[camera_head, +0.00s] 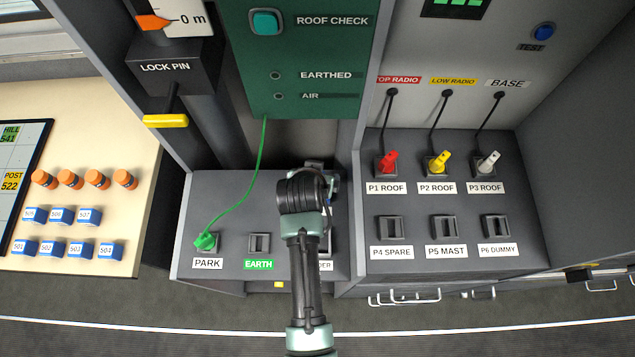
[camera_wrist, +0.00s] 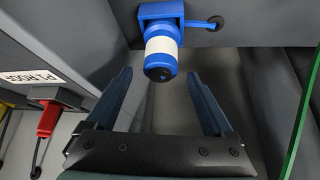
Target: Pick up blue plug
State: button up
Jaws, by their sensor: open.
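The blue plug (camera_wrist: 160,58) shows in the wrist view at the top centre. It has a white band and a dark round end, and it sits in a blue bracket on a grey surface. My gripper (camera_wrist: 163,95) is open, with one finger on each side below the plug. The dark end of the plug is at the gap near the fingertips, and the jaws are not closed on it. In the head view my arm covers the area in front of the middle panel, and the blue plug is hidden there.
A red plug (camera_head: 389,161), a yellow plug (camera_head: 437,162) and a white plug (camera_head: 488,164) stand in sockets on the right panel. A green plug (camera_head: 206,241) sits at PARK, its green cord (camera_head: 253,190) rising left of my arm. A yellow lock-pin handle (camera_head: 166,121) is further left.

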jog(key=x, duration=0.4)
jog(key=shift+s+f, duration=0.3)
jog(key=shift+w+f, duration=0.3)
jog(key=shift+f, duration=0.25)
grip_shut()
